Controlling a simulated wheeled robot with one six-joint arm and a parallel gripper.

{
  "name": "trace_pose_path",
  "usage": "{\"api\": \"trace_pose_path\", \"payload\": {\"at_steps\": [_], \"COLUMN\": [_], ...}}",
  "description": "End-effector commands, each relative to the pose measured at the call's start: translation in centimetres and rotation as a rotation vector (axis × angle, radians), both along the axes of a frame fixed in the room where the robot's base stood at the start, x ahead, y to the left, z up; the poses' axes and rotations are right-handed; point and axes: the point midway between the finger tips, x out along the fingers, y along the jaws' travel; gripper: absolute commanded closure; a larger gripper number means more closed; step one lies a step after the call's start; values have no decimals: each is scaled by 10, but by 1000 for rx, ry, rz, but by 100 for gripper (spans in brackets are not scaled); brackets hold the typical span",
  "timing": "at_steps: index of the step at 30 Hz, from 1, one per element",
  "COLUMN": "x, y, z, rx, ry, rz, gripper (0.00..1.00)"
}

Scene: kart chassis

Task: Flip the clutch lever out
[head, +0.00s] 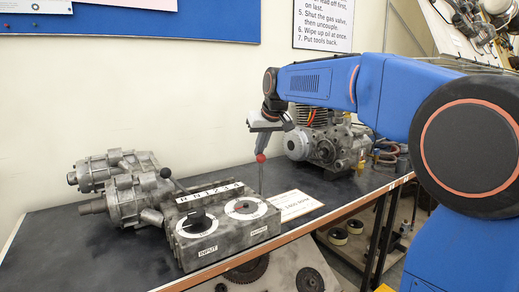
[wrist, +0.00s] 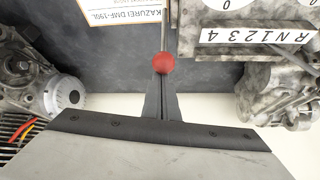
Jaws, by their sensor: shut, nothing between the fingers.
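The clutch lever (head: 261,178) is a thin grey rod with a red ball knob (head: 260,158). It stands nearly upright at the back right of the grey control box (head: 222,241). My gripper (head: 257,150) points down from above, its fingertips at the red knob. In the wrist view my gripper's dark fingers (wrist: 162,92) are together, and the red knob (wrist: 163,63) shows right at their tips. Nothing is held between them. I cannot tell whether the tips touch the knob or are just beside it.
The box carries two dials, a black knob (head: 198,220) and an R N 1 2 3 4 plate (head: 211,191). A short black-knobbed lever (head: 167,174) and gearbox (head: 128,195) stand left. An engine (head: 325,140) stands behind right; a printed card (head: 297,205) lies between.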

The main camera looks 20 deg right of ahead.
Motion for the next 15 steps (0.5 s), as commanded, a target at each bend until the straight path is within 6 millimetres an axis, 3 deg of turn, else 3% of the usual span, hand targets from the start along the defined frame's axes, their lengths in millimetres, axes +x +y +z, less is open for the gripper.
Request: {"api": "trace_pose_path", "payload": {"at_steps": [15], "x": [-46], "y": [-15], "z": [-3], "rx": [72], "ry": [-223], "rz": [-3], "gripper": [100]}}
